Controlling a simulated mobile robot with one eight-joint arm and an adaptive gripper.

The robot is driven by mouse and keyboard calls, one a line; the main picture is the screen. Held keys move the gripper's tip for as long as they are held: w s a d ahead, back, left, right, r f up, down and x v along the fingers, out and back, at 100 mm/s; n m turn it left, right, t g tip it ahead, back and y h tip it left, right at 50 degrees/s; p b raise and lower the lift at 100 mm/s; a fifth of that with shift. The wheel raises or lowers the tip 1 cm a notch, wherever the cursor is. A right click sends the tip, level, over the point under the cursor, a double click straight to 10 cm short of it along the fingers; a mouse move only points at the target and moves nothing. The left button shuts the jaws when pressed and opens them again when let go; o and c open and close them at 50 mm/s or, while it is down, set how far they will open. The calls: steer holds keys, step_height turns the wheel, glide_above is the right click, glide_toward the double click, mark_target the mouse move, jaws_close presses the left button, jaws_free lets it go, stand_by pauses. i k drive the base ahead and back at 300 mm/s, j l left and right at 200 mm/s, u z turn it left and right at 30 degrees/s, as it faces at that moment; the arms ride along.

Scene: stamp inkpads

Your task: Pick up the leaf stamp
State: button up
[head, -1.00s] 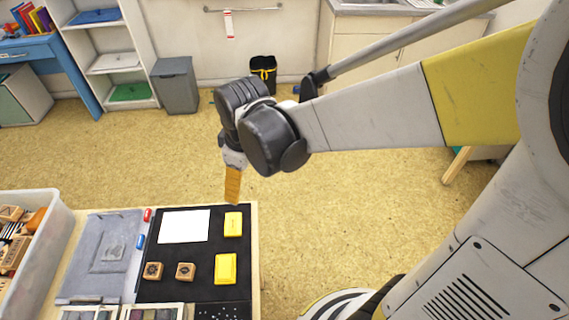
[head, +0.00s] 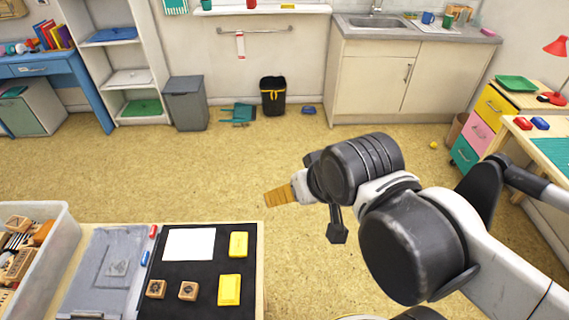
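Two small wooden stamps lie on the black mat (head: 209,273), a left one (head: 156,289) and a right one (head: 188,291). Each has a dark design on top, too small for me to tell which is the leaf. More wooden stamps (head: 20,262) are heaped in the clear bin at the far left.
A white sheet (head: 189,244) and two yellow pads (head: 238,244) (head: 229,290) lie on the mat. A grey board (head: 95,280) with a raised square lies between the mat and the clear bin (head: 58,245). Red and blue small pieces sit beside it. Floor beyond the table is open.

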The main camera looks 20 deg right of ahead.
mark_target(188, 290)
steer(key=u, duration=1.3)
